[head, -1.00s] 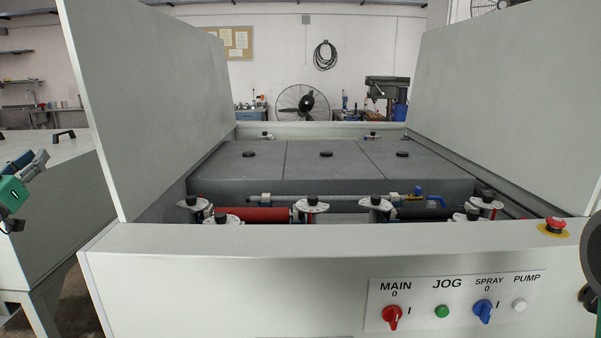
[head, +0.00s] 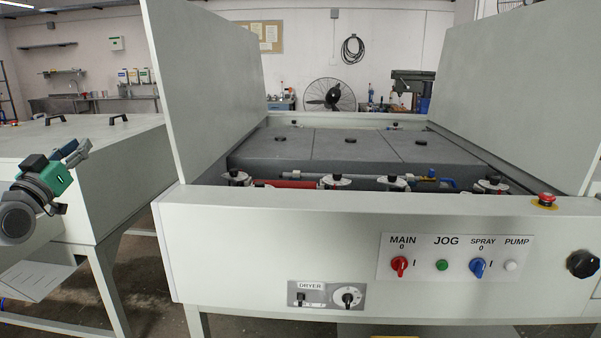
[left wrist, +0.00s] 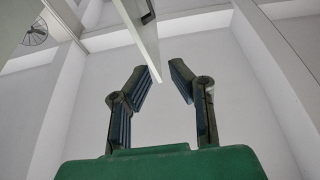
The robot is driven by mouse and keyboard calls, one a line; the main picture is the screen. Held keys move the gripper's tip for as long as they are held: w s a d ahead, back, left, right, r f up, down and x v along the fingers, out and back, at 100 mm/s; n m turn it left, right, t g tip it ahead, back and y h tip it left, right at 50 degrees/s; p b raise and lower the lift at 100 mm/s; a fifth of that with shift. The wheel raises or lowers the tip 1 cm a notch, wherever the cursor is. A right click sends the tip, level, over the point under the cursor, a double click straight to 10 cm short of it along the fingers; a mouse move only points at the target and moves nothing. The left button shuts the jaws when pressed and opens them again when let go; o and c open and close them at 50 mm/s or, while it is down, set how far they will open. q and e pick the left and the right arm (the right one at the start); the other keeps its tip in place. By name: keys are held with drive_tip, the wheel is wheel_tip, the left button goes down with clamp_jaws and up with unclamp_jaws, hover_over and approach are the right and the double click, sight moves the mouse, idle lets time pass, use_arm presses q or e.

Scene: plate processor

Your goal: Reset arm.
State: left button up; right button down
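My left gripper (head: 72,155) is at the left of the head view, with its arm coming in from the left edge. It is raised in front of the white cabinet on the left, clear of the plate processor (head: 230,240). In the left wrist view its two fingers (left wrist: 163,85) stand apart with nothing between them. They point up toward the wall and ceiling, and the edge of a pale panel (left wrist: 135,35) shows beyond them. My right gripper is not in view.
The processor's raised side panels (head: 205,80) stand left and right. Its front carries a control panel (head: 455,257), a dryer panel (head: 327,297), a black knob (head: 582,264) and a red emergency button (head: 546,198). A white cabinet (head: 90,190) stands to the left. Floor shows between them.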

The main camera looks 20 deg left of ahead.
use_arm(q)
drive_tip(key=w+d+f+m+g+h+b, duration=0.1)
drive_tip(key=d+f+g+h, duration=0.15)
drive_tip(key=d+f, duration=0.6)
drive_tip(key=d+f+m+g+h, duration=0.1)
drive_tip(key=d+f+g, duration=0.35)
drive_tip(key=f, duration=0.65)
drive_tip(key=w+d+f+m+g+h+b, duration=0.1)
drive_tip(key=d+f+g, duration=0.2)
drive_tip(key=d+f, duration=0.6)
drive_tip(key=s+d+f+g, duration=0.2)
drive_tip(key=s+d+f, duration=0.25)
drive_tip(key=f, duration=0.25)
drive_tip(key=s+d+f+g, duration=0.3)
drive_tip(key=s+f, duration=0.3)
drive_tip(key=f, duration=0.1)
drive_tip(key=s+d+f+g, duration=0.3)
drive_tip(key=s+d+f, duration=0.1)
drive_tip(key=s, duration=0.6)
drive_tip(key=s+d+f+g+b, duration=0.1)
drive_tip(key=s+d+f+g, duration=0.2)
drive_tip(key=s, duration=0.6)
wheel_tip(320, 180, down, 2)
drive_tip(key=shift+s+d+f+m+h, duration=0.2)
drive_tip(key=shift+s+d+m+h, duration=0.25)
drive_tip(key=shift+d, duration=0.15)
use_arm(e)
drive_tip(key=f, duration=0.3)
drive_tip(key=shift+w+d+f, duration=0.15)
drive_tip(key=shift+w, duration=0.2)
